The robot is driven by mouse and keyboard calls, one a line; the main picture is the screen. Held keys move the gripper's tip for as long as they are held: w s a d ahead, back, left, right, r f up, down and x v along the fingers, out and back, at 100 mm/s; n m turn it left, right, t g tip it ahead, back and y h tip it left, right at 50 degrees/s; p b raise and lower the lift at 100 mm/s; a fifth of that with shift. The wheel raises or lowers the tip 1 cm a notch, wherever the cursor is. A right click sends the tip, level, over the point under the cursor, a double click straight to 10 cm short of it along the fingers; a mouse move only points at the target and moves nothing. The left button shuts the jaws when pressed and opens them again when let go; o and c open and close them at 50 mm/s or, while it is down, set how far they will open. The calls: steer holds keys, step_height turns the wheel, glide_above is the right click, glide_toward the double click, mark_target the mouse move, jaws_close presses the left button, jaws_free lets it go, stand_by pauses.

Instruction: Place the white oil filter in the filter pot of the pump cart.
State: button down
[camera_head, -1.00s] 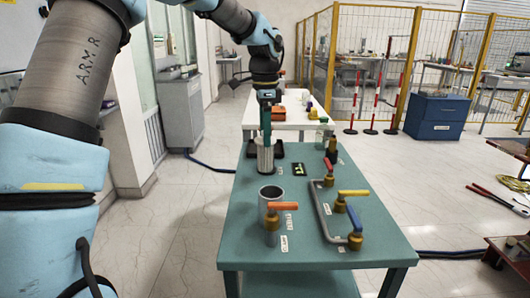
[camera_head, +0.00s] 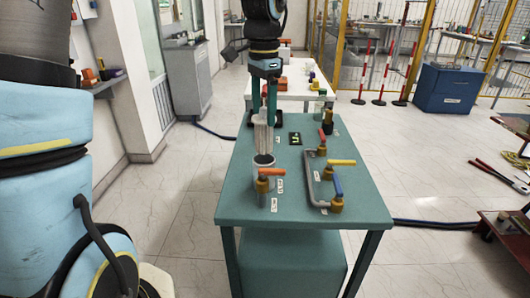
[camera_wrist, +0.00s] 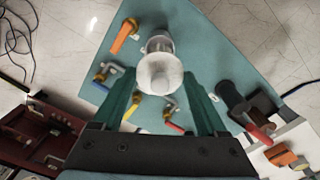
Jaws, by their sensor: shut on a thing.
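The white oil filter (camera_head: 263,138) is an upright pale cylinder, held between the green fingers of my gripper (camera_head: 264,112). In the wrist view the filter (camera_wrist: 160,74) shows from above as a round white top between the fingertips (camera_wrist: 160,88). The filter pot (camera_head: 263,161) is an open grey cylinder on the teal pump cart (camera_head: 240,205), with an orange-handled valve (camera_head: 268,174) in front. The filter's lower end shows at the pot's rim; I cannot tell whether it is above the opening or just behind it. The filter hides most of the pot in the wrist view.
A grey pipe loop with yellow- and blue-handled valves (camera_head: 338,185) stands on the cart right of the pot. A red-handled valve (camera_head: 322,142) and a small black display (camera_head: 295,138) are farther back. A white table (camera_head: 298,88) stands behind the cart.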

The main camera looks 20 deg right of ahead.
mark_target(264, 150)
step_height(264, 150, down, 11)
steer(key=shift+f+p, duration=0.1)
steer(key=shift+p, duration=0.65)
steer(key=shift+f, duration=0.1)
